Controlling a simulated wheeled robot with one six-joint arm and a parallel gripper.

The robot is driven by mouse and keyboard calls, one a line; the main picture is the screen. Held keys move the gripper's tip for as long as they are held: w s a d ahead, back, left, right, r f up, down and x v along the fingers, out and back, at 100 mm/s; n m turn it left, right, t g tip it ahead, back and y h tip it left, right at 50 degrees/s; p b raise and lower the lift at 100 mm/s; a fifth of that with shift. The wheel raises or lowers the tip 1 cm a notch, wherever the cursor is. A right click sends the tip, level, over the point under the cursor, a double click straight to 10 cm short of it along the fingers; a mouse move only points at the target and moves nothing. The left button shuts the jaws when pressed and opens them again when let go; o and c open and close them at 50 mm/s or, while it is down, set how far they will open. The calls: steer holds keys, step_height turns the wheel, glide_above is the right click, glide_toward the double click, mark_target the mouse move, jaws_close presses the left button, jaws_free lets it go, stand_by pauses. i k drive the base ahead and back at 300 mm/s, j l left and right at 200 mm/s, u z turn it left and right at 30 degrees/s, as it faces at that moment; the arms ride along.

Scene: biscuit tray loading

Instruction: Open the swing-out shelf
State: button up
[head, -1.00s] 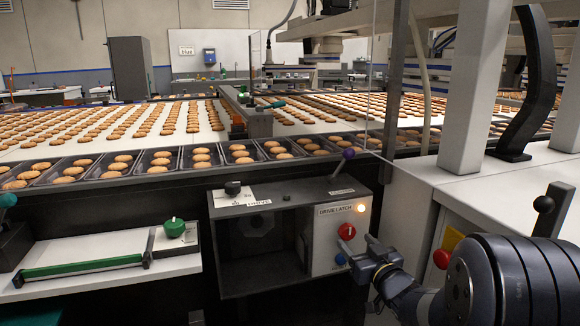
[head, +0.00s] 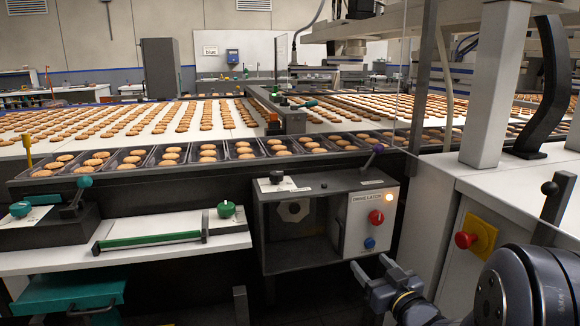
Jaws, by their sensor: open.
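A white shelf (head: 60,262) with a green bar handle (head: 150,241) along its front juts out at the left, below the tray row. I take it as the swing-out shelf, but no label confirms this. A green knob (head: 226,209) stands at its right end. My gripper (head: 370,268) is open and empty, low in front of this panel. It appears apart from the panel.
Trays of biscuits (head: 170,155) line the conveyor edge above. A teal-topped unit (head: 70,292) sits low at the left. A white cabinet with a red button on a yellow plate (head: 478,238) stands close at the right. The dark floor area below the shelf looks open.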

mark_target(68, 291)
steer(key=k+j+u, duration=0.15)
steer(key=k+j, duration=0.2)
steer(key=k+j+u, duration=0.15)
steer(key=k+j, duration=0.2)
steer(key=j, duration=0.25)
